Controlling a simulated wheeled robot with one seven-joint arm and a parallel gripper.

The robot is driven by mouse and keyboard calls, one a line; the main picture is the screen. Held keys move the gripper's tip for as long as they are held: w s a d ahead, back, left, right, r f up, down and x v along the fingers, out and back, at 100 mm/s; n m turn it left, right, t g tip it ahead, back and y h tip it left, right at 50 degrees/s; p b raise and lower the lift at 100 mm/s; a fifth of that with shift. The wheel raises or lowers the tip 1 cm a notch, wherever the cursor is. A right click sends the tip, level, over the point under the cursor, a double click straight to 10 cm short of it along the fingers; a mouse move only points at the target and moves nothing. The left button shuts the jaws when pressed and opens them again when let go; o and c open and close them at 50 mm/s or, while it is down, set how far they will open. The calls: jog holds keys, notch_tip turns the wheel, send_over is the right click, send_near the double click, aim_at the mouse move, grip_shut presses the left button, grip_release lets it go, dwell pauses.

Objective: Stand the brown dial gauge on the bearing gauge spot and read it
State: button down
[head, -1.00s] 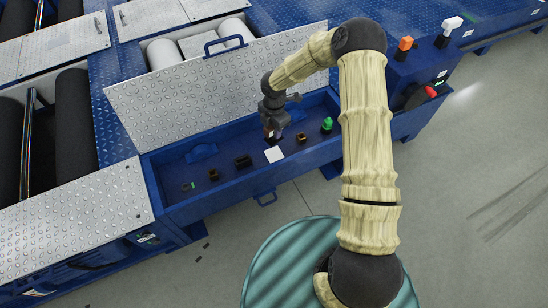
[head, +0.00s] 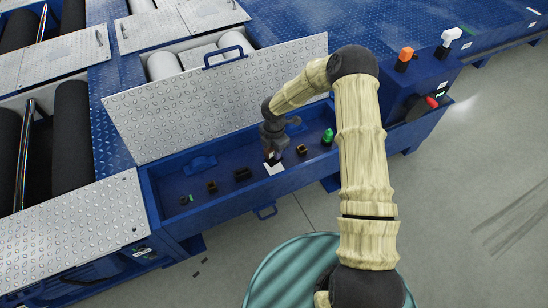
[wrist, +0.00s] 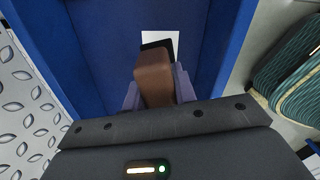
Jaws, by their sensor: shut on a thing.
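My gripper (head: 270,153) is over the blue drawer in the head view, at the white card. In the wrist view my gripper (wrist: 155,98) is shut on the brown dial gauge (wrist: 153,75), a brown block with a dark end. The gauge sits in front of the white card (wrist: 172,38), which also lies in the drawer in the head view (head: 275,169). I cannot tell whether the gauge touches the drawer floor. Which spot is the bearing gauge spot cannot be told.
The blue drawer (head: 166,204) also holds a dark block (head: 243,174), small brown-black pieces (head: 212,187) (head: 302,150) and a green piece (head: 328,137). An open tread-plate lid (head: 220,95) stands behind it. A red knob (head: 432,102) and orange button (head: 405,54) are at right.

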notch_tip(320, 180, down, 4)
jog(key=shift+f+b, duration=0.2)
jog(key=shift+b, duration=0.55)
jog(key=shift+f, duration=0.15)
jog(key=c, duration=1.1)
grip_release()
notch_tip(320, 180, up, 12)
jog(key=p, duration=0.4)
jog(key=shift+p, duration=0.3)
jog(key=shift+r, duration=0.2)
